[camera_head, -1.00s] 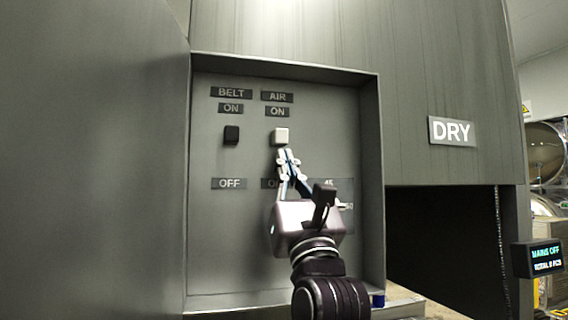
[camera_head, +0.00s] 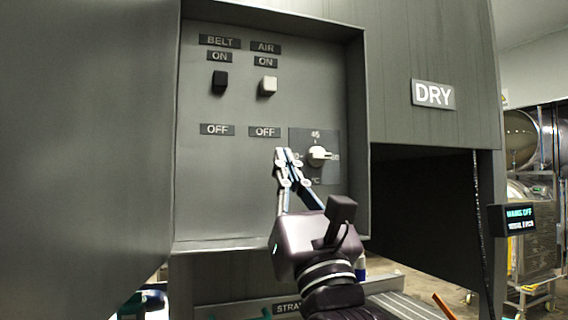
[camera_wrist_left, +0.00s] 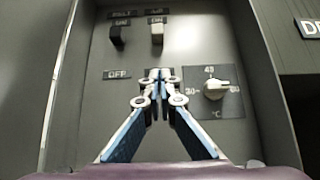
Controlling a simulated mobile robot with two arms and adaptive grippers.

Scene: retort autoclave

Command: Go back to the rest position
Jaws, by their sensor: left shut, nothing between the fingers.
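My left gripper (camera_head: 287,152) is shut and empty in front of the recessed control panel (camera_head: 215,190), just left of the dial and below the AIR column. It also shows in the left wrist view (camera_wrist_left: 158,74). The black BELT switch (camera_head: 220,82) and the white AIR switch (camera_head: 268,86) both sit up at their ON labels. The white dial (camera_head: 318,156) is on a dark scale plate; in the left wrist view its pointer (camera_wrist_left: 215,89) points right. My right gripper is not in view.
The panel's side wall and lower lip (camera_head: 270,243) frame the recess. A large grey door (camera_head: 80,150) stands at left. A DRY sign (camera_head: 433,94) is on the housing above a dark opening (camera_head: 420,210). A small display (camera_head: 513,219) and metal vessels (camera_head: 530,135) are at right.

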